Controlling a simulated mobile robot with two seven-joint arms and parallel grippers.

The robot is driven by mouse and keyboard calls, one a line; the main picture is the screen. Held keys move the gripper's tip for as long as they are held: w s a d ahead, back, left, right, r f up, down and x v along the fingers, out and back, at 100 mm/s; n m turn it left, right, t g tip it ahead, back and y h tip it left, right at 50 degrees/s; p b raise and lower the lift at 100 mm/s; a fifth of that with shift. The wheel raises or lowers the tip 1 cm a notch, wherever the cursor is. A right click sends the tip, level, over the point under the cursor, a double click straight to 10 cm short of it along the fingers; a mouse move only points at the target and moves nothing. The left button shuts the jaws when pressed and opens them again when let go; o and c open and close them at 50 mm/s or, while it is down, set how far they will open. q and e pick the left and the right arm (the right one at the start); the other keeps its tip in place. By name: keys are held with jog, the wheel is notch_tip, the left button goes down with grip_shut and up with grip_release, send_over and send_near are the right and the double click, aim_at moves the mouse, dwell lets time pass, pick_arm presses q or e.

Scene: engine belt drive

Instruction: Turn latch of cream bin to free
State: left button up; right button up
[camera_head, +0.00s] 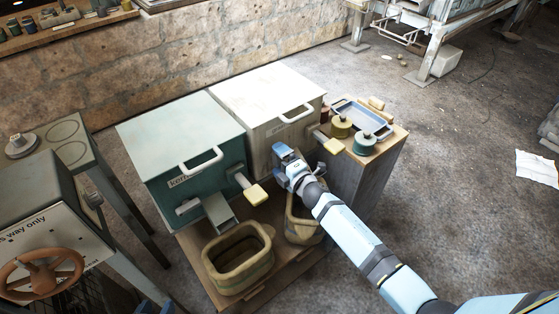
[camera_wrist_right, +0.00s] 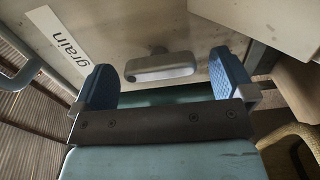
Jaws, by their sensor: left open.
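The cream bin (camera_head: 265,95) stands right of the green bin, its lid closed, with a white lid handle (camera_head: 294,113). In the right wrist view its front (camera_wrist_right: 125,30) carries a "grain" label and a grey rounded latch bar (camera_wrist_right: 160,67). My right gripper (camera_head: 286,158) is at the bin's front; in the right wrist view (camera_wrist_right: 163,80) its blue fingers are open, one on each side of the bar. I cannot tell whether they touch it. In the head view the gripper hides the latch. My left gripper (camera_head: 156,307) barely shows at the bottom edge, open.
The green bin (camera_head: 175,130) has a yellow-ended lever (camera_head: 252,192) and a chute. Two baskets (camera_head: 237,262) (camera_head: 303,228) stand below on the wooden base. At right, a wooden stand (camera_head: 385,155) holds a blue tray (camera_head: 362,115) and weights. A machine with a wheel (camera_head: 42,272) is at left.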

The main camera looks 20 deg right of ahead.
pick_arm(q)
jog(key=shift+a+p, duration=0.15)
jog(key=shift+p, duration=0.55)
pick_arm(e)
jog(key=v, duration=1.3)
jog(key=shift+s, duration=0.4)
pick_arm(q)
jog(key=shift+s, duration=0.1)
pick_arm(e)
jog(key=shift+d, duration=0.15)
